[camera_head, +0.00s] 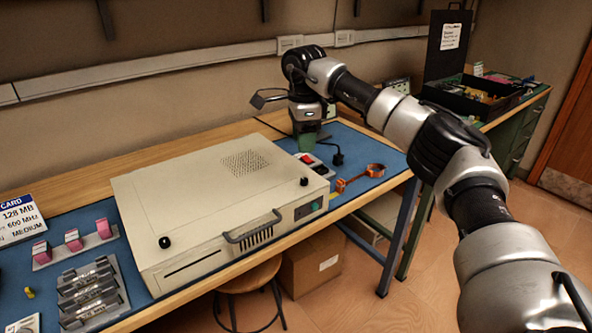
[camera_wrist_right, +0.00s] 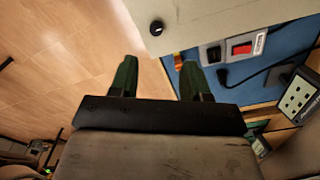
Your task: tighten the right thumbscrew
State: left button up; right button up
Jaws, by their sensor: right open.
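A beige computer case (camera_head: 215,205) lies flat on the blue mat, with a black thumbscrew at each front corner of its lid. The right thumbscrew (camera_head: 304,181) is a small black knob; it also shows in the right wrist view (camera_wrist_right: 156,27), near the case corner. The left thumbscrew (camera_head: 164,242) is at the other front corner. My right gripper (camera_head: 307,146) hangs behind and above the case's right end. In the wrist view its two green fingers (camera_wrist_right: 158,75) are apart and empty, with the right thumbscrew beyond the gap. My left gripper is out of view.
A red-switched power strip (camera_head: 308,160) and an orange strap-like tool (camera_head: 360,174) lie right of the case. Pink-topped parts (camera_head: 73,240) and metal brackets (camera_head: 90,290) sit at left. The case handle (camera_head: 254,230) juts forward.

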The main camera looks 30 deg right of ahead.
send_over(304, 179)
jog(key=f, duration=0.4)
jog(key=shift+s+f, duration=0.1)
jog(key=shift+s, duration=0.1)
notch_tip(304, 179, down, 4)
jog(key=shift+w+f, duration=0.15)
jog(key=shift+f, duration=0.85)
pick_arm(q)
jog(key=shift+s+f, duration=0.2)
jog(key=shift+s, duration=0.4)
pick_arm(e)
grip_shut()
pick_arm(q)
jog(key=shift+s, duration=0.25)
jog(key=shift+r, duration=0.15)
pick_arm(e)
jog(key=shift+r, duration=0.1)
